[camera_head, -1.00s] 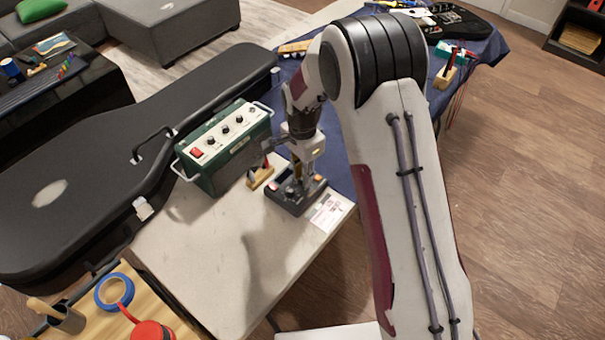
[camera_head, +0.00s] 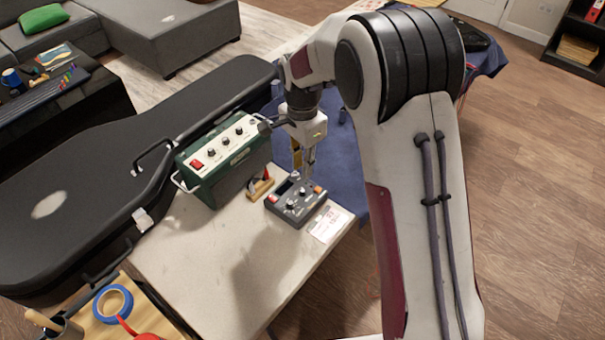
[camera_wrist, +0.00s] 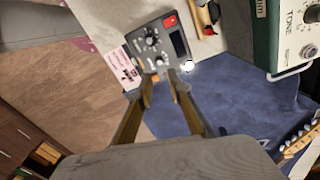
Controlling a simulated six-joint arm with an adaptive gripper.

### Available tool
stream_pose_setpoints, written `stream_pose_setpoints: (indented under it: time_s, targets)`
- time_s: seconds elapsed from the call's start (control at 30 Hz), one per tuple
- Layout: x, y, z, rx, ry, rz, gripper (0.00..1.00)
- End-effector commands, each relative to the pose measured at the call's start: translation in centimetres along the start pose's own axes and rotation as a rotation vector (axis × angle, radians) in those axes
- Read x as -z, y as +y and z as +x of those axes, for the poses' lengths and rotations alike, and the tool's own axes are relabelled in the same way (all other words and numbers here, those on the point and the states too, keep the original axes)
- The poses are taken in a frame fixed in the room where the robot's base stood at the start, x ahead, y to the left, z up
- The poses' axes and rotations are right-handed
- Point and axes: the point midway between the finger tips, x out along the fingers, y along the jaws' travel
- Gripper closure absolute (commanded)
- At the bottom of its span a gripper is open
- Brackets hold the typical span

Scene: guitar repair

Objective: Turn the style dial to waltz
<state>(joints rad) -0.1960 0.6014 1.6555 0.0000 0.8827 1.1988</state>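My gripper (camera_head: 307,178) points down just above the box's far right part. In the wrist view my gripper's two fingers (camera_wrist: 161,80) are apart with nothing between them, by the box's edge.
A green amplifier (camera_head: 225,160) with knobs stands left of the box. A small wooden block with a red-handled item (camera_head: 260,187) lies between them. A printed card (camera_head: 329,224) lies right of the box. A black guitar case (camera_head: 110,170) fills the left. The near tabletop is clear.

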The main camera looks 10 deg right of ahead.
Motion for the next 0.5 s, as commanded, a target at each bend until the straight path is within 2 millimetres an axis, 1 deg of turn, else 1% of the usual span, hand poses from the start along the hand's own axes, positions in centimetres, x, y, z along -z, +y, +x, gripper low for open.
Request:
stream_pose_setpoints:
  time_s: [0.1, 0.2, 0.33, 0.5]
  targets:
    - [0.0, -0.1, -1.5, 0.002, 0.001, 0.0, 0.81]
    - [0.0, -0.1, -2.3, 0.001, 0.0, 0.0, 0.81]
    - [0.0, 0.0, -2.8, 0.0, 0.0, 0.0, 0.81]
    - [0.0, 0.0, -2.9, -0.001, 0.0, 0.0, 0.81]
